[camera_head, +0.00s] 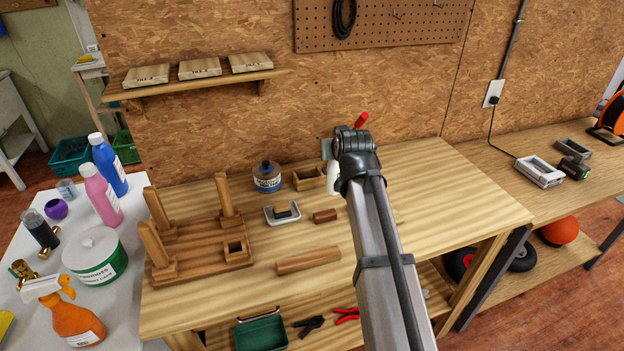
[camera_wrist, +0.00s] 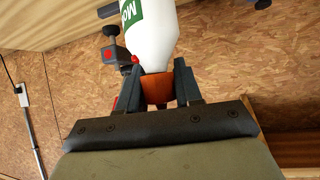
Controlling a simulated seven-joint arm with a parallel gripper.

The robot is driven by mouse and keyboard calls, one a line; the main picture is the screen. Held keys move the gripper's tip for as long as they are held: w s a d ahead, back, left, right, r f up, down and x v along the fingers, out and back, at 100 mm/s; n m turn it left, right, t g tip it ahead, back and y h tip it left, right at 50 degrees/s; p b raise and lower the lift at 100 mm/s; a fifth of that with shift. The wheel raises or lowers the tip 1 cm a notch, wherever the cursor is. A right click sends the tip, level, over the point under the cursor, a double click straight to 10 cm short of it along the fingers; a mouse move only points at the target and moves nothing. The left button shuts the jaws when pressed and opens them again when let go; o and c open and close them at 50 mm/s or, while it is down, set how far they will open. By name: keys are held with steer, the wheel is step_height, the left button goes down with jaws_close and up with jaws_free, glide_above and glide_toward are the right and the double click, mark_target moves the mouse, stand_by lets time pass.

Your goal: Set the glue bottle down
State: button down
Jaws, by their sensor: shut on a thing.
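The glue bottle is white with a green label; in the wrist view the bottle (camera_wrist: 155,35) fills the top middle. My gripper (camera_wrist: 157,82) is shut on its orange cap, with one dark finger on each side. In the head view only a white strip of the bottle (camera_head: 332,180) shows left of my arm, over the workbench (camera_head: 420,190) near its back. The rest is hidden behind my arm. The bottle looks about upright, cap upward. I cannot tell whether its base touches the bench top.
Left of the bottle are a small wooden box (camera_head: 308,179), a dark blue jar (camera_head: 267,177), a grey-white holder (camera_head: 282,214) and a brown block (camera_head: 325,216). A wooden frame with upright posts (camera_head: 195,245) stands further left. The bench right of my arm is clear.

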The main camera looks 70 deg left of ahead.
mark_target(333, 163)
steer(key=f+m+t, duration=0.1)
steer(key=s+d+m+t, duration=0.1)
steer(key=shift+d+f+m+h, duration=0.1)
steer(key=shift+f+m+h, duration=0.2)
steer(key=shift+f+h, duration=0.1)
steer(key=m+t, duration=0.1)
steer(key=d+m+h, duration=0.1)
steer(key=t, duration=0.1)
steer(key=shift+s+d+f+m+t, duration=0.2)
steer(key=shift+s+m+t, duration=0.1)
steer(key=shift+m, duration=0.1)
steer(key=m+t+h, duration=0.1)
steer(key=d+r+m+t+h, duration=0.1)
steer(key=m, duration=0.1)
steer(key=shift+s+d+h, duration=0.2)
steer(key=shift+d+h, duration=0.1)
steer(key=shift+h, duration=0.1)
steer(key=a+r+m+t+h, duration=0.1)
steer(key=a+m+t+h, duration=0.15)
steer(key=a, duration=1.45)
step_height(333, 163, down, 7)
steer(key=shift+s+d+r+g, duration=0.2)
steer(key=shift+s+d+g, duration=0.15)
steer(key=shift+g, duration=0.1)
steer(key=shift+f+m+y, duration=0.1)
steer(key=shift+m+y, duration=0.15)
